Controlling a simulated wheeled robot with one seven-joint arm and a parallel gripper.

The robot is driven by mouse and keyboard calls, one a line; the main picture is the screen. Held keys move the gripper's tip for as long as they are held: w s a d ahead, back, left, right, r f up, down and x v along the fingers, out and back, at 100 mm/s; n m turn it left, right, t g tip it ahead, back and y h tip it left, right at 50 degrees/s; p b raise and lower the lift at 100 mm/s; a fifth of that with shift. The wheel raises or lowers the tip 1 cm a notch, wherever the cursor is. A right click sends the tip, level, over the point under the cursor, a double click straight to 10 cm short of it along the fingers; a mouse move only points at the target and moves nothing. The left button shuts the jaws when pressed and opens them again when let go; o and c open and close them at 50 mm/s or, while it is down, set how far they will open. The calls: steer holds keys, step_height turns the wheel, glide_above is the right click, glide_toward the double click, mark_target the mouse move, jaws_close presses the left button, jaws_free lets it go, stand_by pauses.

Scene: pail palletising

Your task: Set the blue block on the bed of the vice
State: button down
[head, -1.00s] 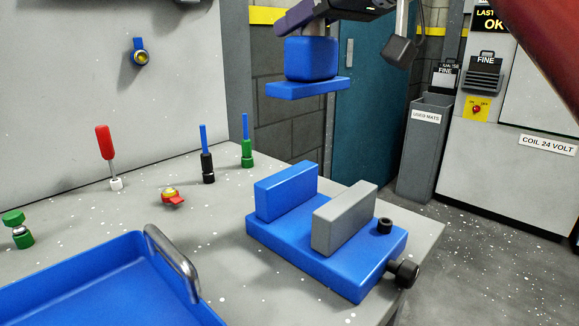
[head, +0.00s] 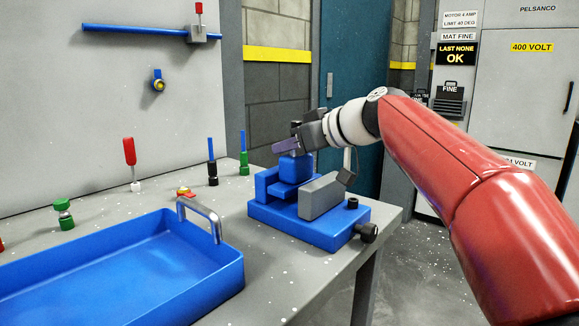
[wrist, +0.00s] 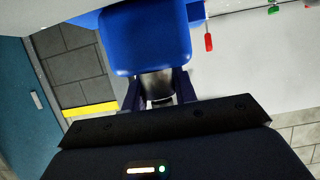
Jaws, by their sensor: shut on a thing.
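The blue block (head: 295,168), with a wider flat part at its lower end, is upright at the vice (head: 292,222). It is between the vice's blue rear jaw (head: 266,182) and grey front jaw (head: 320,197). The jaws hide its underside, so I cannot tell whether it touches the bed. My gripper (head: 292,149) is above the block, shut on its top. In the wrist view the block (wrist: 150,35) fills the upper middle, beyond the fingers of my gripper (wrist: 158,90).
A blue tray (head: 232,268) with a metal handle (head: 203,214) stands at the left front of the bench (head: 268,276). Behind it are a red-handled tool (head: 129,152), a green-knobbed part (head: 63,212) and several small fittings. The vice is near the bench's right edge.

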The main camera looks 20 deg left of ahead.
step_height(320, 180, down, 3)
steer(key=shift+r+b, duration=0.15)
steer(key=shift+b, duration=0.4)
steer(key=shift+r, duration=0.1)
steer(key=c, duration=1.1)
jaws_free()
steer(key=b+v, duration=0.1)
steer(key=v, duration=1.1)
